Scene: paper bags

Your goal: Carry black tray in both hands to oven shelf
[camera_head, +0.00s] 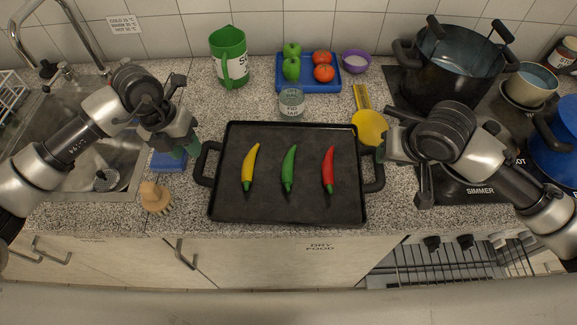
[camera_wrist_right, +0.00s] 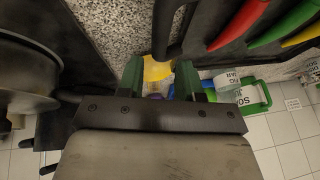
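The black tray (camera_head: 286,212) lies flat on the speckled counter, with a yellow, a green and a red chili pepper on it. Its left handle (camera_head: 203,163) and right handle (camera_head: 376,171) stick out at the sides. My left gripper (camera_head: 187,150) is beside the left handle, apart from it, its green fingers looking open. My right gripper (camera_head: 382,151) is by the right handle. In the right wrist view its green fingers (camera_wrist_right: 160,75) stand apart, and the black handle (camera_wrist_right: 168,38) shows just ahead of them. The oven shelf (camera_head: 450,265) is a wire rack at lower right.
A glass jar (camera_head: 291,102) and yellow ladle (camera_head: 369,128) sit close behind the tray. A wooden brush (camera_head: 155,196) lies left. Pots occupy the hob at right.

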